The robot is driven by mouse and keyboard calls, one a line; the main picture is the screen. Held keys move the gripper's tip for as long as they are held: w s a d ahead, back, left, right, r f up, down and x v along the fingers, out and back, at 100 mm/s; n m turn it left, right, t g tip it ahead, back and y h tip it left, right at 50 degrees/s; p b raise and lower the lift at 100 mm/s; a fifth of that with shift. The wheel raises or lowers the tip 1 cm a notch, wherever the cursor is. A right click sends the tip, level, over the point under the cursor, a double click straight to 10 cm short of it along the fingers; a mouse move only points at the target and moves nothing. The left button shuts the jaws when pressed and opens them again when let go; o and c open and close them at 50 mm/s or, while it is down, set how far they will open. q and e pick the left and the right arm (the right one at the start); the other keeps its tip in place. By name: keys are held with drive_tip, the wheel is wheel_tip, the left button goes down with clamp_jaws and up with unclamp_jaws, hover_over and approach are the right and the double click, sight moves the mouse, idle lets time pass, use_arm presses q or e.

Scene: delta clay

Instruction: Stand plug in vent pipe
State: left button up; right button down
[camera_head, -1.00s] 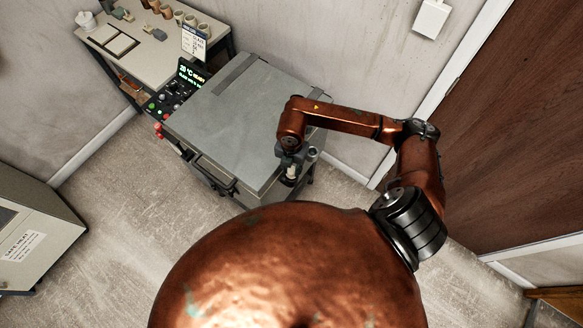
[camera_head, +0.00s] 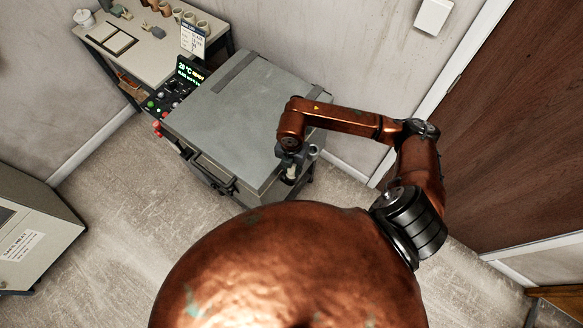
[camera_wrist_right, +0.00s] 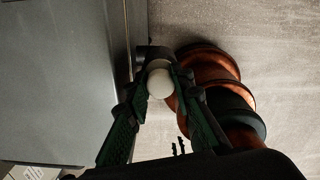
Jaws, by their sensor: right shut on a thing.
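My right gripper (camera_head: 291,166) is at the near right corner of the grey kiln-like box. It is shut on a pale plug (camera_head: 291,174), which hangs below it beside the box. In the right wrist view the plug shows as a whitish round end (camera_wrist_right: 160,83) between the two fingers (camera_wrist_right: 157,92). The vent pipe (camera_head: 314,152) seems to be the short grey cylinder just right of the gripper, partly hidden by my arm. In the wrist view a dark grey part (camera_wrist_right: 152,54) lies just beyond the plug; I cannot tell whether they touch. My left gripper is out of view.
The grey box (camera_head: 230,112) has a flat lid, a front handle and a control panel (camera_head: 174,92) at its left. A bench (camera_head: 150,50) with pots stands behind. A cabinet (camera_head: 35,228) is at left, a brown door (camera_head: 530,130) at right. Floor at left is clear.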

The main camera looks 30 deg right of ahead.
drive_tip(key=c, duration=1.6)
unclamp_jaws()
drive_tip(key=shift+r, duration=0.1)
drive_tip(key=shift+r+p, duration=2.95)
drive_tip(key=shift+r, duration=1.05)
